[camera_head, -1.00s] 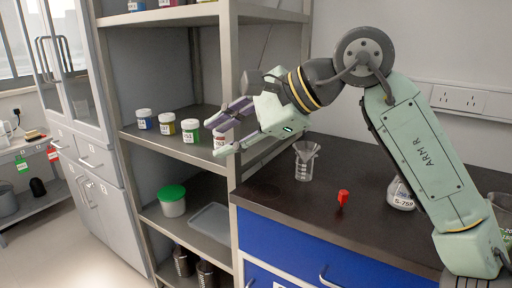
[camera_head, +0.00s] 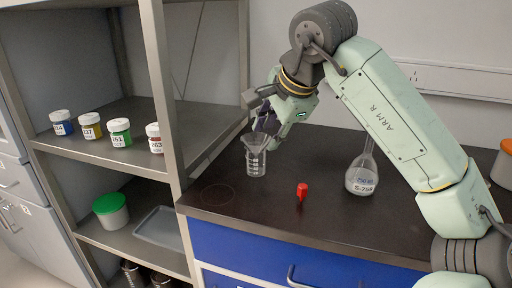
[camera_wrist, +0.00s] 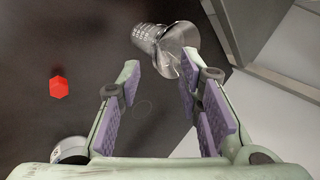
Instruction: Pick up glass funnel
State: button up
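The glass funnel (camera_wrist: 180,45) sits in the mouth of a clear graduated beaker (camera_wrist: 146,36) on the dark bench. In the head view the funnel (camera_head: 256,142) is at the top of the beaker (camera_head: 256,164), close to my gripper (camera_head: 268,136). My gripper is open in the wrist view (camera_wrist: 162,95), with its two purple-padded fingers apart and nothing between them. The funnel lies ahead of the fingertips there, close to the right finger. I cannot tell whether the gripper touches the funnel.
A red object (camera_head: 302,190) stands on the bench (camera_head: 330,225) right of the beaker. A labelled flask (camera_head: 362,176) stands farther right. A shelf post (camera_head: 170,110) rises to the left, with several labelled jars (camera_head: 119,132) on the shelf.

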aim_at(257, 151)
jog(key=x, duration=0.4)
jog(key=shift+s+a, duration=0.1)
jog(key=shift+a, duration=0.15)
jog(key=shift+c, duration=0.5)
grip_shut()
